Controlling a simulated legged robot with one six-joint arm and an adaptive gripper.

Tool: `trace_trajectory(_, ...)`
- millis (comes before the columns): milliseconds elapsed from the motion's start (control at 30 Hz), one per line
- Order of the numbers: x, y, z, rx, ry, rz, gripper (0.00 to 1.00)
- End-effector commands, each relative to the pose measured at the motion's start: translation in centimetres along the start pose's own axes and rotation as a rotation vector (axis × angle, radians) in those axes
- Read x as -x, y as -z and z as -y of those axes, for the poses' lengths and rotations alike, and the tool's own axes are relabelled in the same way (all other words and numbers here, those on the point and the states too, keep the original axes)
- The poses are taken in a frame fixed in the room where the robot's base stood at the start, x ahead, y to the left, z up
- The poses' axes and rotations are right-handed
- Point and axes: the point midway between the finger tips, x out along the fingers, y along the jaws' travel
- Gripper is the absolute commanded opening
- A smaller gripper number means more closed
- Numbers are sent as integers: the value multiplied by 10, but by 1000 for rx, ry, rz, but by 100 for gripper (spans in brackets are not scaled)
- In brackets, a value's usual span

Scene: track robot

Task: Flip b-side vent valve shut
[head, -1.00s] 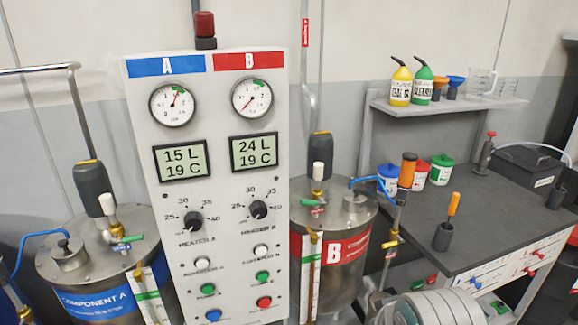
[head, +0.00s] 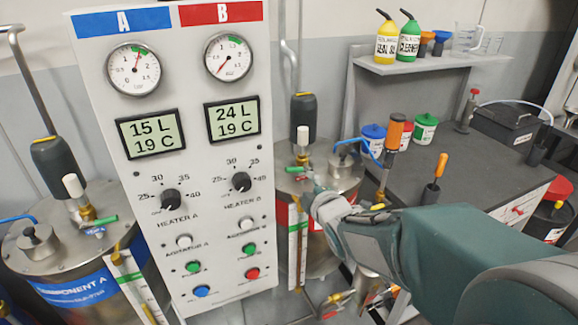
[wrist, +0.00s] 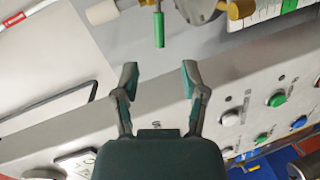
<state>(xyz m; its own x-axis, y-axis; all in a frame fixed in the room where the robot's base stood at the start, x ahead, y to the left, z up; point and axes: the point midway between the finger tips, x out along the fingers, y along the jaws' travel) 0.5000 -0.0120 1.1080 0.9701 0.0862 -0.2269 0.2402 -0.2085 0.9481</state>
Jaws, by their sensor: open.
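The B-side tank (head: 345,178) stands right of the control panel, partly hidden by my arm. In the wrist view a green lever (wrist: 159,28) points toward my gripper (wrist: 160,73). My gripper is open and empty. The lever lines up with the gap between the fingertips but lies beyond them, apart from both. In the head view my gripper (head: 312,182) is near the valve; its fingertips are hard to make out there.
The control panel (head: 190,235) with gauges and knobs stands close left of my gripper; its buttons also show in the wrist view (wrist: 277,99). Tank A (head: 90,285) is at far left. A dark workbench (head: 480,180) with bottles and tools is at right.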

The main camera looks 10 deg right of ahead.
Motion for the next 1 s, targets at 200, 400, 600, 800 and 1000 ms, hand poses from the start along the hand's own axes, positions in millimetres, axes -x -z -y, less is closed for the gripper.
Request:
trace_trajectory(200, -26, 0, 1, -3, 3, 0, 55)
trace_trajectory(400, -58, 0, 1, -4, 3, 1, 55)
trace_trajectory(600, -87, 0, 1, -4, 3, 1, 55)
trace_trajectory(800, -103, 0, 0, -4, 2, 1, 55)
trace_trajectory(1000, -105, 0, 0, -4, 2, 2, 55)
